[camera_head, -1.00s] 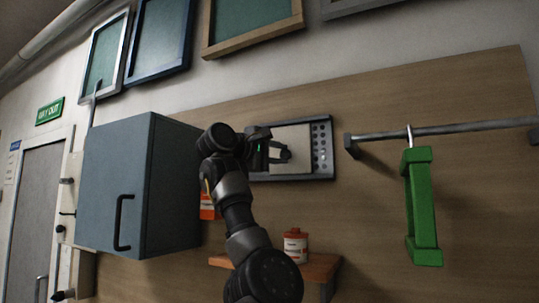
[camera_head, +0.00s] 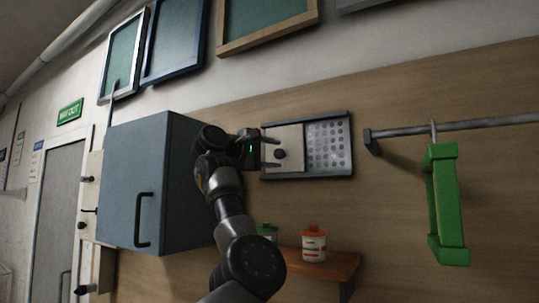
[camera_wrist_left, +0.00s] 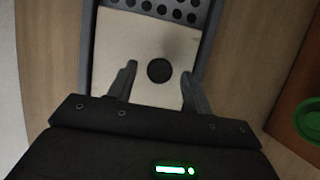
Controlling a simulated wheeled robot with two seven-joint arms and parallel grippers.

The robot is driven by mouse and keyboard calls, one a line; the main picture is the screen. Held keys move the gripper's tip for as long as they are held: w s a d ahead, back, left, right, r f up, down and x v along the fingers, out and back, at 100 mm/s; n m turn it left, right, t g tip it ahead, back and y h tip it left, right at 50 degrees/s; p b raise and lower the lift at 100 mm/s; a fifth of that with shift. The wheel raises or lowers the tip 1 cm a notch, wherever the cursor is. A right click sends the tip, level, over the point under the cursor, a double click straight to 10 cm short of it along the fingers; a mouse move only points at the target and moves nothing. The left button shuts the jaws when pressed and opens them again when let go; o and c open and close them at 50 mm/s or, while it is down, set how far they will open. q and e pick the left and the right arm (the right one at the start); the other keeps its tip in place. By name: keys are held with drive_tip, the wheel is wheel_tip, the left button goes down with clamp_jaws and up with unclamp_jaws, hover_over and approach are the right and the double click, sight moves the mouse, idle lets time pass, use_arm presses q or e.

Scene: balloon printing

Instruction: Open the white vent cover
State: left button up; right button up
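The white vent cover (camera_head: 292,138) is a pale flat panel with a round dark knob (camera_head: 280,153). It sits at the left of a dark wall frame (camera_head: 333,116), and the perforated vent plate (camera_head: 328,145) shows to its right. My left gripper (camera_head: 272,152) is at the cover, its fingers apart above and below the knob. In the left wrist view, the open fingers (camera_wrist_left: 158,82) stand either side of the knob (camera_wrist_left: 159,70) with gaps between, holding nothing. My right gripper is not in view.
A blue-grey cabinet (camera_head: 130,180) stands left of my arm. A small wooden shelf (camera_head: 325,262) with an orange-topped can (camera_head: 314,243) and a green item (camera_head: 267,231) is below. A metal bar (camera_head: 450,129) with a hanging green frame (camera_head: 441,205) is to the right.

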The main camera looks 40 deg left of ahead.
use_arm(q)
drive_tip(key=shift+s, duration=0.1)
drive_tip(key=shift+s+f+b, duration=0.1)
drive_tip(key=shift+s+b, duration=0.2)
drive_tip(key=shift+b, duration=0.1)
drive_tip(key=b+v, duration=0.5)
drive_tip(key=v, duration=0.5)
drive_tip(key=shift+a, duration=0.15)
